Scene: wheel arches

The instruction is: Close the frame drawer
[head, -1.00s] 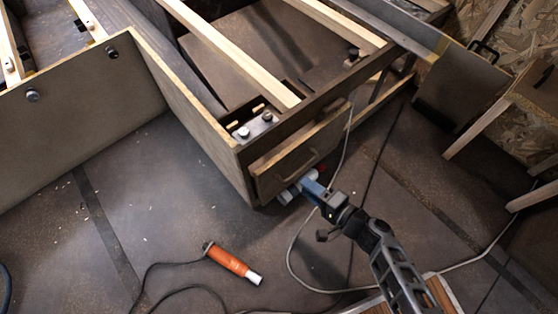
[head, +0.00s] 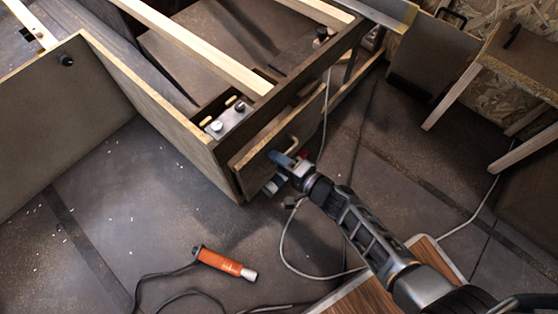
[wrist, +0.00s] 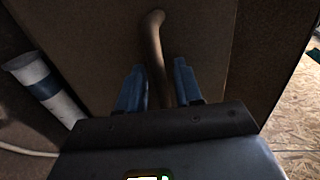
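The frame drawer (head: 262,151) is a brown front panel with a bent bar handle (head: 292,147), low in the wooden frame. Its front stands a little out from the frame, with a dark gap along its top. My gripper (head: 282,165) is at the handle in the head view. In the wrist view my gripper (wrist: 160,88) has its two blue fingers apart, one on each side of the handle (wrist: 157,45), with a narrow gap showing beside it. The drawer front (wrist: 95,35) fills the view behind. The handle's lower end is hidden by my gripper.
A white and blue cylinder (wrist: 42,85) lies left of my gripper in the wrist view. An orange-handled tool (head: 222,262) with a dark cord lies on the floor. A grey cable (head: 284,245) loops near my arm. A wooden bench (head: 520,65) stands right. Open floor lies left.

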